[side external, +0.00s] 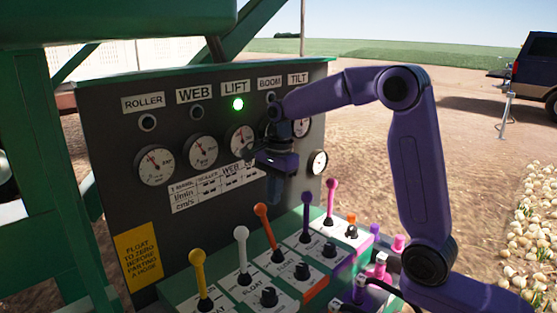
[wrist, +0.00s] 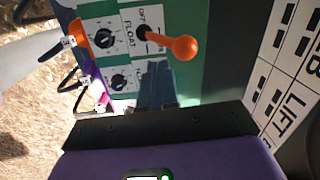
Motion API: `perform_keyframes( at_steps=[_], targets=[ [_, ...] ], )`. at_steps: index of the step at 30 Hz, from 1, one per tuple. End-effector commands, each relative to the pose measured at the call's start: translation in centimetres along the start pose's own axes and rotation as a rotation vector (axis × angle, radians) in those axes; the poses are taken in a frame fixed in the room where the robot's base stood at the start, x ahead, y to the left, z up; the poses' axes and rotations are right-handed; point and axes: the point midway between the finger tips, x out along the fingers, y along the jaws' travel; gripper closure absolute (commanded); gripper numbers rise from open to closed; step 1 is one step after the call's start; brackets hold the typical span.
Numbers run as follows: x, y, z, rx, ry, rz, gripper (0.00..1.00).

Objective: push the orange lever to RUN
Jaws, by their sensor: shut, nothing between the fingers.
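The orange lever (side external: 266,224) stands on the sloped green console, its round knob leaning up and slightly left. In the wrist view its orange knob (wrist: 185,47) points right from a dark pivot on a white plate (wrist: 131,35) reading FLOAT. My gripper (side external: 274,192) is shut and empty, pointing down above the console, slightly right of the knob and apart from it in the picture. In the wrist view the fingertips (wrist: 157,68) are together, just below the knob. I cannot read a RUN mark in either view.
The gauge panel (side external: 110,155) rises behind, with a green lamp (side external: 238,103) lit under LIFT.

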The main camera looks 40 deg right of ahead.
Motion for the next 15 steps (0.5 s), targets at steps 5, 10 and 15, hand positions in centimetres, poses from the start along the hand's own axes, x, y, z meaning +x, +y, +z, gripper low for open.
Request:
perform_keyframes(
  at_steps=[5, 10, 15],
  targets=[
    [-2.5, 0.8, -0.1, -0.001, 0.0, -0.002, 1.0],
    [-5.7, 0.5, -0.1, -0.002, 0.0, -0.002, 1.0],
    [-8.4, 0.2, -0.1, -0.001, 0.0, 0.001, 1.0]
  ],
)
